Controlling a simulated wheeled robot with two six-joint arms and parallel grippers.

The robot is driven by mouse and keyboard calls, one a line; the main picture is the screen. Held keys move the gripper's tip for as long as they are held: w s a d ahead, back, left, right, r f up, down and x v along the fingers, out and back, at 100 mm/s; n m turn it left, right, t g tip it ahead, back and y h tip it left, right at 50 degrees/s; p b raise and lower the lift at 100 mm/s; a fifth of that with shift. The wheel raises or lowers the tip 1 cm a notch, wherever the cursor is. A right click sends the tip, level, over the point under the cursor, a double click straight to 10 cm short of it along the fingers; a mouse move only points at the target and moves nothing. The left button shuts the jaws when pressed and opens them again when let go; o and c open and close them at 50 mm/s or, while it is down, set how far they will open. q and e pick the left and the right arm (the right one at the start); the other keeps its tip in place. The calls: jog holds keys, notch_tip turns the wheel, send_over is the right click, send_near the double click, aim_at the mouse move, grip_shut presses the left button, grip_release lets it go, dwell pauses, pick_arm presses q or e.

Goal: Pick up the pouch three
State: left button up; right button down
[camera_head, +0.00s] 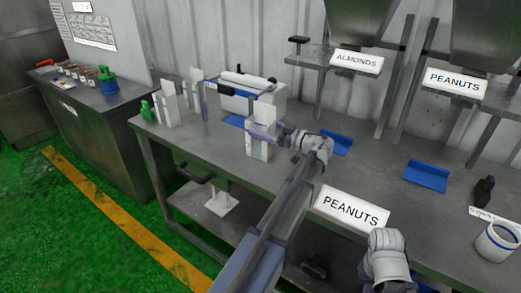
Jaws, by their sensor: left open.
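A white upright pouch (265,112) stands on the steel table (222,147), left of the middle. My left gripper (262,131) reaches it from the right. Its jaws are open and overlap the middle of the pouch, hiding part of it. Whether they touch it I cannot tell. Two more white upright pouches, one in front (170,105) and one behind (196,90), stand at the table's left end. No number is legible on any pouch. Part of my right arm shows at the lower right, and its fingers are not visible.
A white sealing machine (262,97) stands behind the pouch. A green bottle (146,110) is at the left end. Blue scoops (426,176), a PEANUTS sign (352,209) and a white cup (497,242) are to the right. Hoppers stand above the back.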

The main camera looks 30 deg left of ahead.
pick_arm(q)
jog(key=shift+a, duration=0.6)
jog(key=shift+c, duration=0.2)
grip_shut()
